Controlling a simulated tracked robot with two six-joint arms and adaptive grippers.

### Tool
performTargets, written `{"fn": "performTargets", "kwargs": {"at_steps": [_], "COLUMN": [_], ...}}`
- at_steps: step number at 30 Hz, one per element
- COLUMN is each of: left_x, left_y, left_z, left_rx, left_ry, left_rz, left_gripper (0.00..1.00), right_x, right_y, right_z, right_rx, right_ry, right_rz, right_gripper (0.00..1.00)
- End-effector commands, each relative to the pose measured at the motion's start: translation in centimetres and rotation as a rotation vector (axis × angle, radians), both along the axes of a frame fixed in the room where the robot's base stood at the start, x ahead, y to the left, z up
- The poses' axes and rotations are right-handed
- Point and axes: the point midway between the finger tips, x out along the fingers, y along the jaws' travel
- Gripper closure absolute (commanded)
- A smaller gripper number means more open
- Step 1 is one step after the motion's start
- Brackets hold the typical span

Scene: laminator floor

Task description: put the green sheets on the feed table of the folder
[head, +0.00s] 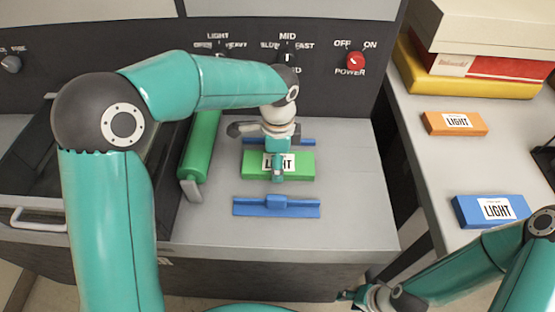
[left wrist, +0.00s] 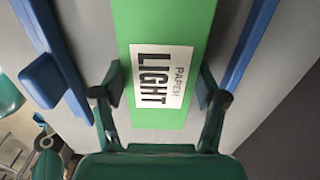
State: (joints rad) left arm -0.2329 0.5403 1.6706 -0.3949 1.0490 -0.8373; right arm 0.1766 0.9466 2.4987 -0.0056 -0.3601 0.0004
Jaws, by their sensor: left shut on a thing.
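The green sheets (head: 303,172), a flat pack with a white LIGHT label, lie flat at the grey feed table (head: 345,215), between two blue guides (head: 277,207). My left gripper (head: 277,172) comes down over the pack from above, and its fingers partly cover the label. In the left wrist view the fingers (left wrist: 160,97) sit on both sides of the green sheets (left wrist: 165,30), shut on them. I cannot tell whether the pack fully rests on the table. My right gripper (head: 350,296) is low at the front, away from the sheets; its opening is unclear.
A green roller (head: 200,147) stands left of the sheets. Behind is a dark panel with knobs and a red power switch (head: 356,61). The right-hand table (head: 420,158) holds an orange pack (head: 440,123), a blue pack (head: 470,213) and stacked boxes (head: 490,62).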

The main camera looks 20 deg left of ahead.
Motion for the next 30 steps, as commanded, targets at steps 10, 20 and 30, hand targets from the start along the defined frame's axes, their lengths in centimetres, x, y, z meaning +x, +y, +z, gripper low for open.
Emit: {"fn": "performTargets", "kwargs": {"at_steps": [10, 20, 30], "left_x": [0.0, 0.0, 0.1], "left_y": [0.0, 0.0, -0.1], "left_z": [-0.2, 0.1, 4.6], "left_rx": [0.0, 0.0, -0.001], "left_ry": [0.0, 0.0, -0.007], "left_rz": [0.0, 0.0, -0.002], "left_gripper": [0.03, 0.03, 0.03], "right_x": [0.0, 0.0, 0.0], "right_y": [0.0, 0.0, 0.0], "right_z": [-0.1, 0.0, 0.2], "right_rx": [0.0, 0.0, 0.0], "right_ry": [0.0, 0.0, 0.0], "right_rz": [0.0, 0.0, 0.0], "right_gripper": [0.6, 0.6, 0.6]}}
